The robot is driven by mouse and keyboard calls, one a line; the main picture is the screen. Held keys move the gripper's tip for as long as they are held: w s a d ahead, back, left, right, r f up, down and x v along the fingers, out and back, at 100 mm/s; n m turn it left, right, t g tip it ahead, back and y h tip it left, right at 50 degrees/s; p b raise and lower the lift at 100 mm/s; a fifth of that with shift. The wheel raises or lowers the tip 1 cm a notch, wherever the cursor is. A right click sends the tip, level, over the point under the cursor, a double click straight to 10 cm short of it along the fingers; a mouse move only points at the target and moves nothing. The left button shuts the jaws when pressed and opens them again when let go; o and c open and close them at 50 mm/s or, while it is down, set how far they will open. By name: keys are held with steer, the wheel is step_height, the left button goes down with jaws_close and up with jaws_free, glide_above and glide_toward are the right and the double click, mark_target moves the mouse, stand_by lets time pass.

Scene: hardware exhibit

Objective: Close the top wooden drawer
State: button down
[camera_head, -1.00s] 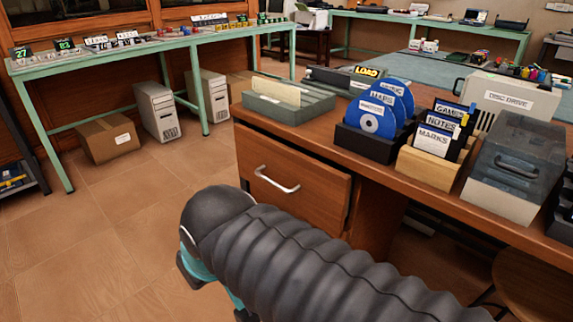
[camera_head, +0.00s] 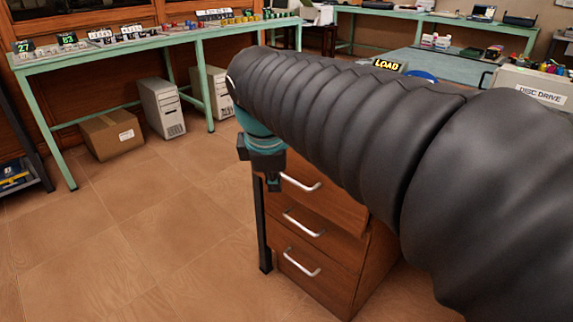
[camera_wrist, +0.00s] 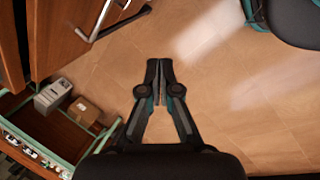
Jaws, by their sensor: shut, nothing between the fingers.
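The wooden drawer unit (camera_head: 375,265) stands under the desk, with three drawer fronts stacked one over another. The top drawer (camera_head: 335,200) has a silver handle (camera_head: 301,183). Its upper part is hidden behind my arm, and it seems to stick out a little past the fronts below; how far I cannot tell. My gripper (camera_head: 272,186) points down beside the left end of the top handle. In the wrist view my gripper (camera_wrist: 159,66) is shut and empty over the floor. A wooden front (camera_wrist: 62,35) with a silver handle (camera_wrist: 108,18) shows at the upper left there.
A green bench (camera_head: 150,48) runs along the back left, with a cardboard box (camera_head: 113,135) and computer towers (camera_head: 164,108) under it. The floor (camera_head: 150,230) left of the drawers is clear. A disc drive box (camera_head: 535,92) stands on the desk at right.

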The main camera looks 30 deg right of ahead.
mark_target(297, 165)
steer(key=w+d+r+n+g+h+b, duration=0.1)
steer(key=w+d+r+n+g+h, duration=0.15)
steer(key=w+n, duration=0.55)
steer(key=shift+n+t+y, duration=0.25)
steer(key=shift+n+t, duration=0.1)
steer(key=shift+n, duration=0.35)
steer(key=w+d+f, duration=0.1)
steer(key=d+f, duration=0.1)
steer(key=f, duration=0.1)
steer(key=w+d+f+b, duration=0.1)
steer(key=d+f, duration=0.2)
steer(key=w+d+f+b, duration=0.1)
steer(key=d+f, duration=0.1)
steer(key=f, duration=0.1)
steer(key=shift+d+f, duration=0.15)
steer(key=shift+f, duration=0.05)
steer(key=shift+w+d, duration=0.15)
steer(key=shift+d, duration=0.35)
